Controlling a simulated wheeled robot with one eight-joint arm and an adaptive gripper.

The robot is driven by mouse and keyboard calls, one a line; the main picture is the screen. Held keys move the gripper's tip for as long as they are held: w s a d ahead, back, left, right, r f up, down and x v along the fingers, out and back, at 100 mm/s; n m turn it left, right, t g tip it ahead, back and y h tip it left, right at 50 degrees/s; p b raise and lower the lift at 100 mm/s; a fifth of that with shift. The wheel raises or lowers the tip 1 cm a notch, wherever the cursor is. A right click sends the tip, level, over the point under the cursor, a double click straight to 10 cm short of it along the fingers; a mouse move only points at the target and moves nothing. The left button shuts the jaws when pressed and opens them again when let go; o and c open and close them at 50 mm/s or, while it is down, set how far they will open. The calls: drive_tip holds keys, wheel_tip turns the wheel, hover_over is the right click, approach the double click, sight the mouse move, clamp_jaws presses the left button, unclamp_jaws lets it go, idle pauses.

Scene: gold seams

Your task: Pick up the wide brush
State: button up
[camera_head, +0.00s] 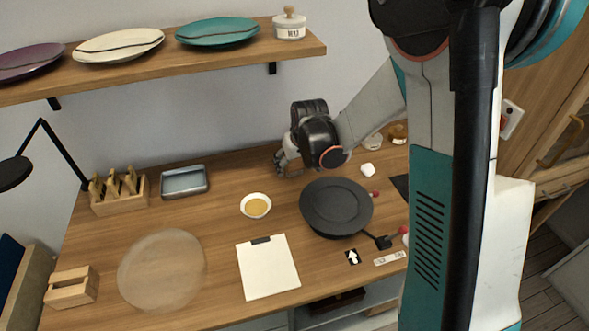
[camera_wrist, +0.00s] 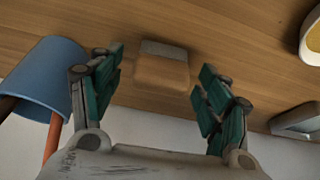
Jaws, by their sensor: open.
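A short tan block with a grey band along one edge, which looks like the wide brush (camera_wrist: 162,72), lies against the wooden table in the wrist view. My gripper (camera_wrist: 160,62) is open, with one teal-padded finger on each side of it. The fingers appear apart from it, and I cannot tell how far above the table they are. In the head view my gripper (camera_head: 283,160) is low at the back of the table near the wall. The brush cannot be made out there.
A blue cup (camera_wrist: 45,78) with handles in it is close beside the left finger in the wrist view. A bowl of amber liquid (camera_head: 256,206), a grey tray (camera_head: 185,181) and a black round plate (camera_head: 336,206) stand nearby. A shelf (camera_head: 150,70) with plates hangs above.

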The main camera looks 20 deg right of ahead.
drive_tip(key=c, duration=1.1)
drive_tip(key=shift+r, duration=0.1)
